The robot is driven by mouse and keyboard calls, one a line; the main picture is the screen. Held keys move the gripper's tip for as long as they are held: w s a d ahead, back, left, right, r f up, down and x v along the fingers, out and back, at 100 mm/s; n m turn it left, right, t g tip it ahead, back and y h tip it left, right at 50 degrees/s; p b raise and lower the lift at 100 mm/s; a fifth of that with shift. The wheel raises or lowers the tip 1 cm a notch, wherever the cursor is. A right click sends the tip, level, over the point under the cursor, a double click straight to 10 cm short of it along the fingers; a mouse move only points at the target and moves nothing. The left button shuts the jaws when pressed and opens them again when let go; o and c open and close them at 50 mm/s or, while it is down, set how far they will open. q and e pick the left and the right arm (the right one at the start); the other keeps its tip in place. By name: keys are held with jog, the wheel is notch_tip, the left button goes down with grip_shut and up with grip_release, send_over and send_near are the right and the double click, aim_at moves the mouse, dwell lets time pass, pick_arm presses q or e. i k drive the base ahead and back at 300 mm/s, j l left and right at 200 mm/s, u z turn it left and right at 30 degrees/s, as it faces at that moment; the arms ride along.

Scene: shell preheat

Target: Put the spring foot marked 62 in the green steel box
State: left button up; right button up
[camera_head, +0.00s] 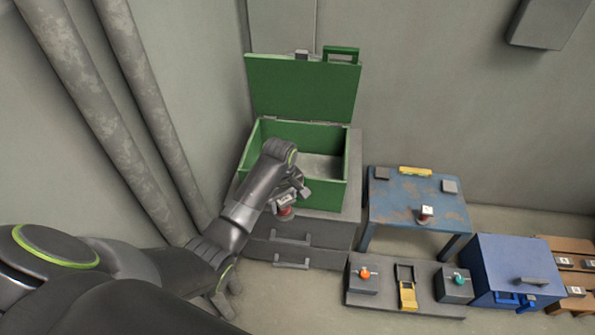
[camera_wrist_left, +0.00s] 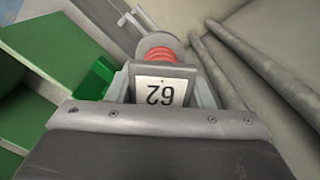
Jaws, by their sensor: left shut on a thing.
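The green steel box (camera_head: 262,193) stands on a grey drawer cabinet with its lid raised against the wall. The part of its floor that shows is bare. My left gripper (camera_head: 290,197) is in front of the box's near wall, outside the opening. It is shut on the spring foot marked 62 (camera_wrist_left: 160,90), which has a white number plate, a red spring and a grey round foot. In the head view the spring foot (camera_head: 285,211) is small and partly hidden by the gripper. Green box parts (camera_wrist_left: 50,60) show at the left in the left wrist view. My right gripper is not in view.
A worn blue table (camera_head: 400,205) to the right bears another labelled spring foot (camera_head: 427,212). A grey control board (camera_head: 380,296), a blue box (camera_head: 515,265) and a wooden rack (camera_head: 570,250) stand in front and right. Pipes (camera_head: 120,110) run along the left wall.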

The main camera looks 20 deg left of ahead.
aim_at(297, 163)
jog(key=i, duration=1)
